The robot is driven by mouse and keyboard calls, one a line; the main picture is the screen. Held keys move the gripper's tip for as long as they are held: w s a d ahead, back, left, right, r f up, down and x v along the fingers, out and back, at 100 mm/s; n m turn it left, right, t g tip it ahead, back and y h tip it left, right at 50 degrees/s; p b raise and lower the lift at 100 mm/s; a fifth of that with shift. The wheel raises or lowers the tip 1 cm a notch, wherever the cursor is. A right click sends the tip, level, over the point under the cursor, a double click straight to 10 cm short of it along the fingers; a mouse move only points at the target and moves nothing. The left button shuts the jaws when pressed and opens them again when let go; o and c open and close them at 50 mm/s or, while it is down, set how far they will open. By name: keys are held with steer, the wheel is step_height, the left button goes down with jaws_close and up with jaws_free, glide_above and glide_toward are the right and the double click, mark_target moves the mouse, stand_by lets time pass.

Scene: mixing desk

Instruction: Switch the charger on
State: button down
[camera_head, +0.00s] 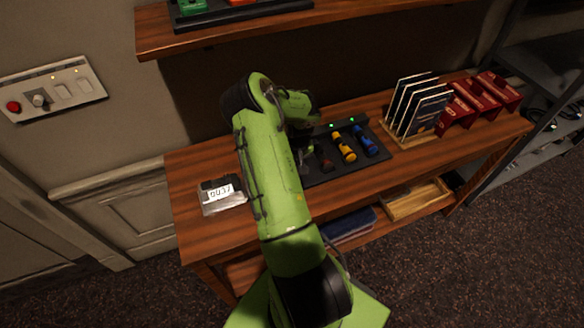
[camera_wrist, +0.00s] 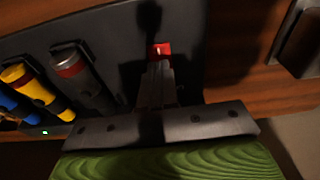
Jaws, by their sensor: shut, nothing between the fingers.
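The charger is a dark tray (camera_head: 320,177) on the wooden desk, partly hidden by my arm; its dark surface also fills much of the wrist view (camera_wrist: 112,32). A red switch (camera_wrist: 161,50) with a small pale mark sits on it. My gripper (camera_wrist: 160,70) is shut and empty, its tips right at the near edge of the switch; I cannot tell if they touch. A yellow torch (camera_head: 343,147), a blue torch (camera_head: 366,141) and a dark torch with a red band (camera_wrist: 80,72) lie in the charger. Two green lights show at its back edge.
A silver box with a white label (camera_head: 222,194) lies left on the desk. A rack of upright panels (camera_head: 418,105) and red holders (camera_head: 480,100) stand at the right. A shelf (camera_head: 160,38) hangs above. A wall panel with a red button (camera_head: 52,88) is at left.

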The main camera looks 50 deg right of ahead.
step_height(320, 180, up, 4)
steer(key=shift+r+p, duration=0.2)
steer(key=shift+p, duration=0.85)
steer(key=w+a+r+n+t+y+b, duration=0.1)
steer(key=w+a+r, duration=0.2)
steer(key=a+r, duration=0.65)
steer(key=w+a+r+n+t, duration=0.1)
steer(key=w+a+r, duration=0.2)
steer(key=a+r, duration=0.6)
steer(key=s+a+r+n+t+b, duration=0.1)
steer(key=s+a+r+n, duration=0.1)
steer(key=s+a+r, duration=0.8)
steer(key=s+a+n+t, duration=0.1)
steer(key=s+a+n, duration=0.1)
steer(key=s+a, duration=0.4)
steer(key=shift+s+f+b, duration=0.35)
steer(key=shift+s+b, duration=0.05)
steer(key=shift+s, duration=0.7)
